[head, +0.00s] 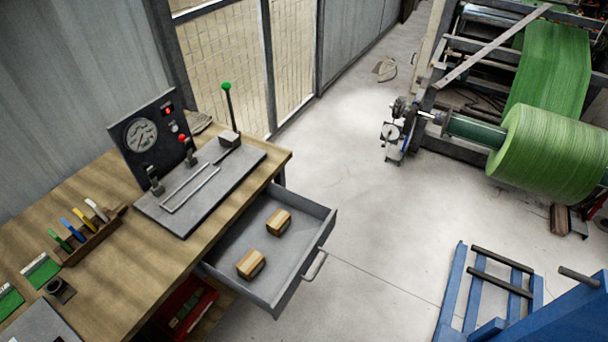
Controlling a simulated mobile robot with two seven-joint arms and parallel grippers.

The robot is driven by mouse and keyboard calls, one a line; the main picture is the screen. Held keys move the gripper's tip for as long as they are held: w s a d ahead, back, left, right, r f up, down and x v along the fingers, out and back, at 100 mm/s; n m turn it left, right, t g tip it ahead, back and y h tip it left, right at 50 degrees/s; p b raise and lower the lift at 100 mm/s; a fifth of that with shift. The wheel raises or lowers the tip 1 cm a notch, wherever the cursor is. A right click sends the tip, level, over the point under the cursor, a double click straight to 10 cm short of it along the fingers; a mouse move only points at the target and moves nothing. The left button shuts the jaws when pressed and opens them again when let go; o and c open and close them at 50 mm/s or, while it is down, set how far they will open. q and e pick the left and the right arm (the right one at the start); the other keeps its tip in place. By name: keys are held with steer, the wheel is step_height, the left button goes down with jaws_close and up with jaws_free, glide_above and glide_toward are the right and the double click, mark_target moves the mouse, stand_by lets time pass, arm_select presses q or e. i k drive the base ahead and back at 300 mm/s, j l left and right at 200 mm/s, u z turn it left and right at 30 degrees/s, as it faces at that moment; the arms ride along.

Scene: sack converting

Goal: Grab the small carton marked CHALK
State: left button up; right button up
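Two small brown cartons lie in the open grey drawer (313,222) under the wooden workbench. One carton (279,222) is towards the back of the drawer. The other carton (251,264) is nearer the front left. Both have a lighter band across the top. No lettering can be read on either, so I cannot tell which one is marked CHALK. Neither of my grippers shows in the head view.
The workbench (120,288) carries a gauge panel (150,138), a lever with a green knob (227,88) and a marker rack (92,240). A red bin (187,310) is below. A green roll (548,152) and blue frame (455,290) stand right. The floor between is clear.

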mark_target(252, 264)
steer(key=k+l+u, duration=0.35)
steer(key=l, duration=0.25)
steer(key=k+l+u, duration=0.3)
steer(key=l, duration=0.3)
steer(key=k+l+u, duration=0.35)
steer(key=l, duration=0.15)
steer(key=i, duration=0.1)
